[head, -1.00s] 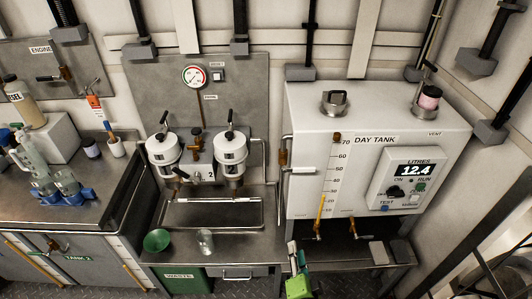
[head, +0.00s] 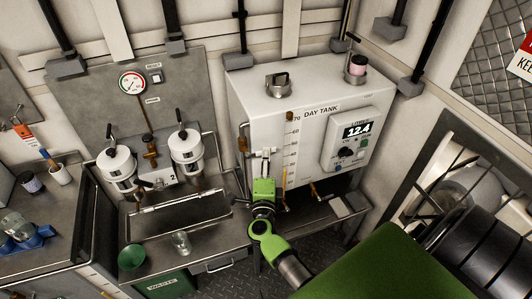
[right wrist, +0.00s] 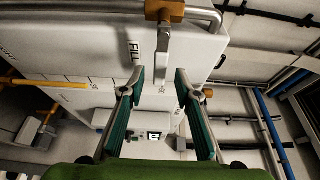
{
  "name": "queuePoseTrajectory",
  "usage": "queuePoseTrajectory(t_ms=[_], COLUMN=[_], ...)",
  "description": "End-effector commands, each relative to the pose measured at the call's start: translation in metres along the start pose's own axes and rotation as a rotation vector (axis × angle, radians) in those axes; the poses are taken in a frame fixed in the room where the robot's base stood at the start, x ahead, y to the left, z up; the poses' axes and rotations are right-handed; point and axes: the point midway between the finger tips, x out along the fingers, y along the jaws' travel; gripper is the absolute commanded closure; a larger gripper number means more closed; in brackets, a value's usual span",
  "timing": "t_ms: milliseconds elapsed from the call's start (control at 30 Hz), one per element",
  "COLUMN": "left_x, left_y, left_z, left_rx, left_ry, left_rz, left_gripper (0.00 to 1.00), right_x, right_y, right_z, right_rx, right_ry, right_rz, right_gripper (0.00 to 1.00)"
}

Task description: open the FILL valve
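The FILL valve has a brass body (right wrist: 165,9) on a pipe at the day tank's side, with a pale flat lever (right wrist: 163,46) beside the "FILL" label in the right wrist view. In the head view the brass body (head: 243,144) shows at the tank's left front edge; the lever is largely hidden by my gripper. My right gripper (right wrist: 161,74) is open, with its green-padded fingers apart on either side of the lever's end. I see no contact. The right gripper also shows in the head view (head: 264,164). My left gripper is not in view.
The white day tank (head: 250,95) stands on a steel stand, its display reading 12.4. A sink bench (head: 190,258) with two filter housings, a green bowl (head: 132,257) and a glass (head: 181,242) is to the left. Low brass valves sit under the tank.

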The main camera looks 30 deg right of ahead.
Motion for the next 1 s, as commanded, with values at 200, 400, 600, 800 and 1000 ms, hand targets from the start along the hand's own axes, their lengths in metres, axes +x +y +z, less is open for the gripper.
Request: queuePoseTrajectory(t_ms=[200,400,600,800,1000], left_x=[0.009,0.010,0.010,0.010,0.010], left_y=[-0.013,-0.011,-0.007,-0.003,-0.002], left_z=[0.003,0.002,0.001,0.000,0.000], left_rx=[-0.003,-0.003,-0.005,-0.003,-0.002], left_ry=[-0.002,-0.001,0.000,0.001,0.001], left_rz=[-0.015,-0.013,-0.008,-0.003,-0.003], left_gripper=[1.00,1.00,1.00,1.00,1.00], right_x=[0.032,0.041,0.041,0.041,0.041], right_y=[0.001,0.000,0.000,0.000,0.000], right_z=[0.000,0.000,0.000,0.000,0.000], right_rx=[-0.001,0.000,-0.001,-0.001,-0.004], right_ry=[0.000,0.000,-0.001,-0.001,-0.001], right_rz=[0.000,0.000,0.001,0.001,-0.001], right_gripper=[0.70,0.70,0.70,1.00,1.00])
